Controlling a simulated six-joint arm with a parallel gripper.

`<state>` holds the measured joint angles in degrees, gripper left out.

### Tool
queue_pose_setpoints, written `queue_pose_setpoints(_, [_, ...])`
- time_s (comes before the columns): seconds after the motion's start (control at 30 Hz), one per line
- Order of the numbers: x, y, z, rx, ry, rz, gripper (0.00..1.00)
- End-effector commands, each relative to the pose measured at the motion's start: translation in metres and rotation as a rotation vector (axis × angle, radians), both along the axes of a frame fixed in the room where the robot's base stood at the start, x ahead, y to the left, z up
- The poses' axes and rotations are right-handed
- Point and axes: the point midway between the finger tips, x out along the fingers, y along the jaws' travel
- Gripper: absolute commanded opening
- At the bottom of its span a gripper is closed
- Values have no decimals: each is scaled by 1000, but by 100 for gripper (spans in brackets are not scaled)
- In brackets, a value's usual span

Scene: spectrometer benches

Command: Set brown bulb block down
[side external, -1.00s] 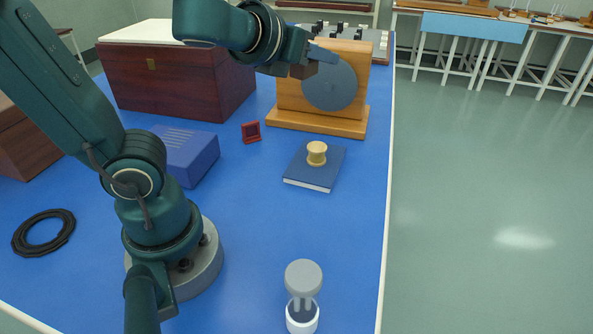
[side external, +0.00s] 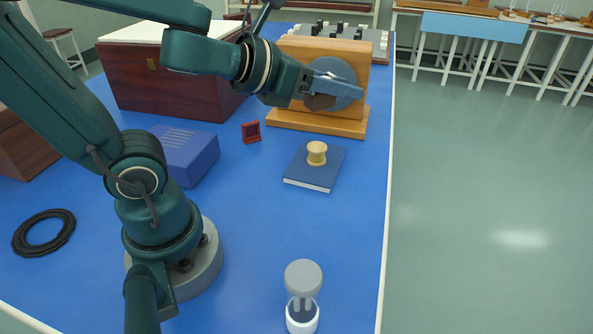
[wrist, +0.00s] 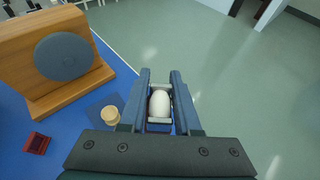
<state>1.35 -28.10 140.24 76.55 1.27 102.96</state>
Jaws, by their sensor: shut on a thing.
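My gripper (side external: 338,90) is shut on the brown bulb block (side external: 319,102) and holds it in the air, in front of the wooden stand in the side view. Only a small brown part of the block shows below the fingers there. In the wrist view my gripper (wrist: 160,82) has the block's white bulb (wrist: 160,104) between its two fingers. The fingers hide most of the block's body.
A wooden stand with a grey disc (side external: 340,72) is close behind. A blue book (side external: 312,176) carries a yellow spool (side external: 317,153). A small red frame (side external: 251,132), blue box (side external: 190,155) and large dark red box (side external: 170,80) stand leftward.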

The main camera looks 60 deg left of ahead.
Motion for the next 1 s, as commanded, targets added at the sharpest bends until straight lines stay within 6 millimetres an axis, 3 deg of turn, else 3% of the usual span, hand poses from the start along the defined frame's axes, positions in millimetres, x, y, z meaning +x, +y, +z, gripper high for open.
queue_pose_setpoints(0.67, [10, -6, 26, 0, -1, 134, 0])
queue_pose_setpoints(0.87, [7, 9, 27, 3, 2, 308, 0])
queue_pose_setpoints(1.0, [3, 37, 6, 15, 7, 530, 0])
